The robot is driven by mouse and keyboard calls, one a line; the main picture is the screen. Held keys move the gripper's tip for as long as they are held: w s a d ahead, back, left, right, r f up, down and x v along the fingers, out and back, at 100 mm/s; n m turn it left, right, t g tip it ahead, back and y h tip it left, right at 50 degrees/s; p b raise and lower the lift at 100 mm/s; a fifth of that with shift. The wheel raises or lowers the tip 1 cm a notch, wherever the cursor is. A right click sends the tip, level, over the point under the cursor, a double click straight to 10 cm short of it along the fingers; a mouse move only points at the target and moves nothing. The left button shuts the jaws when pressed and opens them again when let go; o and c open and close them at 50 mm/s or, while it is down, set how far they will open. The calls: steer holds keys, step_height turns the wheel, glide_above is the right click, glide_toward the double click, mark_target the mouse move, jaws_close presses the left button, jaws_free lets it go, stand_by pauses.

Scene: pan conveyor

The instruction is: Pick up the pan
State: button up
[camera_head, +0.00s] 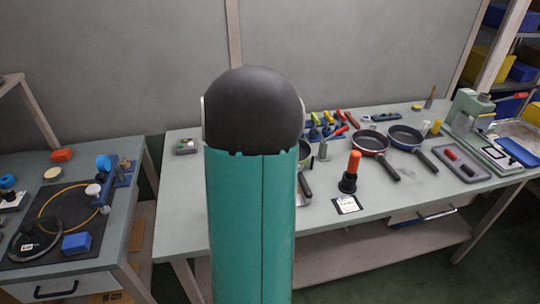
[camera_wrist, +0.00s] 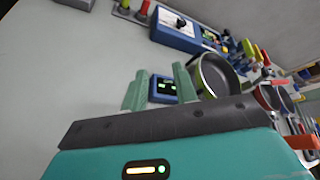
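Three pans show on the middle table. A dark pan with a red outside (camera_head: 369,142) and a pan with a blue outside (camera_head: 405,136) lie in the open, handles toward the front. A third, dark olive pan (camera_head: 303,152) is mostly hidden behind my arm in the head view. In the wrist view this olive pan (camera_wrist: 217,76) is just right of my gripper, and the red pan (camera_wrist: 268,97) is farther right. My gripper (camera_wrist: 161,73) has its two green fingers apart with nothing held. It is hidden behind my arm in the head view.
A small blue device with a screen (camera_wrist: 164,90) shows between the fingers. A blue box with a dial (camera_wrist: 178,30) stands beyond. Bare tabletop lies left of the fingers.

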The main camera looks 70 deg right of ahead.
steer(key=s+d+f+m+g+h, duration=0.1)
steer(key=s+d+f+m+g, duration=0.2)
steer(key=s+m, duration=0.4)
steer(key=shift+n, duration=0.7)
steer(key=x, duration=0.6)
steer(key=r+x, duration=0.1)
steer(key=x, duration=0.2)
steer(key=shift+s+d, duration=0.25)
steer(key=shift+d, duration=0.15)
steer(key=shift+x, duration=2.65)
steer(key=shift+r, duration=0.1)
jaws_close()
